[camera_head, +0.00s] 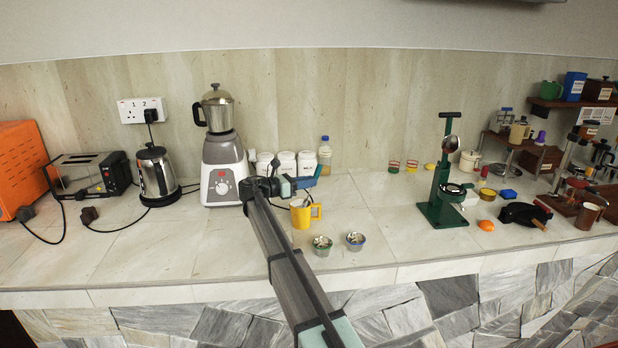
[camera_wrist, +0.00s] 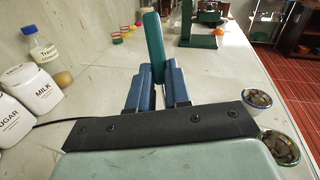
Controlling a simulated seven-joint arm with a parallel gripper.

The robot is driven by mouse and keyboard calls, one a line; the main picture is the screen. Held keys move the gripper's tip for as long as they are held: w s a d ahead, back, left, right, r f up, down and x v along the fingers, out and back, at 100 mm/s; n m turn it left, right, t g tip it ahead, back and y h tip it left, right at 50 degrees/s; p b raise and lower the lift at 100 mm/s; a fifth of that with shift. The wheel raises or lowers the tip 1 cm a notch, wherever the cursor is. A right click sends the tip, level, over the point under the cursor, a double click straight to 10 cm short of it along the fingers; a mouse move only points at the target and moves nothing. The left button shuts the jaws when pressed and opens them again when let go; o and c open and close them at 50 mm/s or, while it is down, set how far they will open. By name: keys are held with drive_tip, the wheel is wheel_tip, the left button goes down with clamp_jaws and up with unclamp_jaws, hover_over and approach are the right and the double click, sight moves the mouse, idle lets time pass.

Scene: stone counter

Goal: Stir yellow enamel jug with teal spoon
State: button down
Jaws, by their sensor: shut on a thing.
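The yellow enamel jug (camera_head: 302,218) stands upright on the counter, its handle to the right. My gripper (camera_head: 314,178) is just above and behind it. The wrist view shows my gripper's blue fingers (camera_wrist: 155,85) shut on the teal spoon (camera_wrist: 153,42), whose flat handle sticks up between them. The spoon's lower end is hidden there. The jug is not visible in the wrist view.
Two small filled bowls (camera_head: 322,245) (camera_head: 355,241) stand in front of the jug. White canisters (camera_head: 285,163) and an oil bottle (camera_head: 325,155) are behind; a blender (camera_head: 222,165) is left.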

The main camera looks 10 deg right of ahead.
drive_tip(key=shift+s+a+f, duration=0.2)
drive_tip(key=shift+a+f, duration=0.1)
drive_tip(key=shift+f, duration=0.45)
drive_tip(key=shift+s+a+f, duration=0.15)
drive_tip(key=shift+a+f, duration=0.2)
drive_tip(key=shift+f, duration=0.35)
drive_tip(key=shift+s+a+f, duration=0.2)
drive_tip(key=shift+a+f, duration=0.1)
drive_tip(key=shift+f, duration=0.45)
drive_tip(key=shift+d, duration=0.15)
